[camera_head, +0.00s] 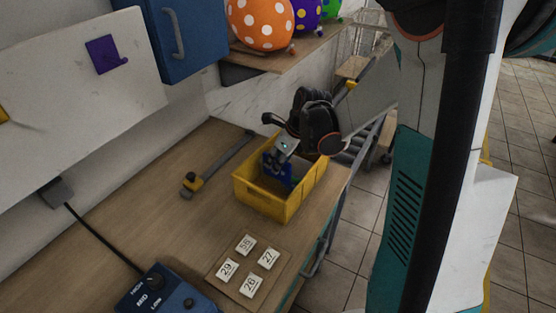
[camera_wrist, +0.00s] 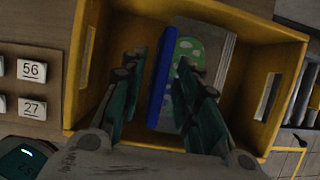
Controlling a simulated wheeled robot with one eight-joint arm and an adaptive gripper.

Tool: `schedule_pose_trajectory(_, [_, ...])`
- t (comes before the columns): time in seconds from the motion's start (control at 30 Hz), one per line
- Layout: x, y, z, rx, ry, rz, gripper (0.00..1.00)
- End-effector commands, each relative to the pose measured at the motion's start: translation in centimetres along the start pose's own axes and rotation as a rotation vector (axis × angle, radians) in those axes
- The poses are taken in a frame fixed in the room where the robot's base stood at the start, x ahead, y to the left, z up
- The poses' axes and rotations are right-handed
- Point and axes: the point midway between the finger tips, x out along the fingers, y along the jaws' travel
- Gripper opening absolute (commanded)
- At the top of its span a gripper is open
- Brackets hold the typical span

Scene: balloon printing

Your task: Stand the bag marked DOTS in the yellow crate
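The yellow crate (camera_head: 266,203) stands on the wooden bench; it fills much of the wrist view (camera_wrist: 262,38). My gripper (camera_wrist: 160,78) reaches down into it with its fingers apart. A flat bag (camera_wrist: 161,78) with a blue edge and a green, pale-spotted face is in the crate, between and beyond the fingertips. A gap shows between the left finger and the blue edge; the right finger overlaps the spotted face. The bag's blue part also shows in the head view (camera_head: 270,167), partly hidden by my gripper. I cannot read any DOTS lettering.
Number tiles lie on a board (camera_head: 233,263) in front of the crate. A blue control box (camera_head: 160,297) is at the front left, a grey bar with a yellow end (camera_head: 192,184) behind. Spotted balloons (camera_head: 261,22) sit on the shelf above.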

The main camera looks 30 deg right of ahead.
Motion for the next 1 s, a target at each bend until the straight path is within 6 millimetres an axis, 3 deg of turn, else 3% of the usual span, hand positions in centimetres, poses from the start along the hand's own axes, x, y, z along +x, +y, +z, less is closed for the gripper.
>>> schedule_pose_trajectory(0.4, [-7.9, 0.0, 0.0, 0.002, 0.0, -0.001, 0.3])
schedule_pose_trajectory(0.6, [-10.8, 0.0, 0.0, 0.001, 0.001, 0.0, 0.3])
schedule_pose_trajectory(1.0, [-11.9, 0.0, 0.0, 0.0, 0.0, 0.0, 0.3])
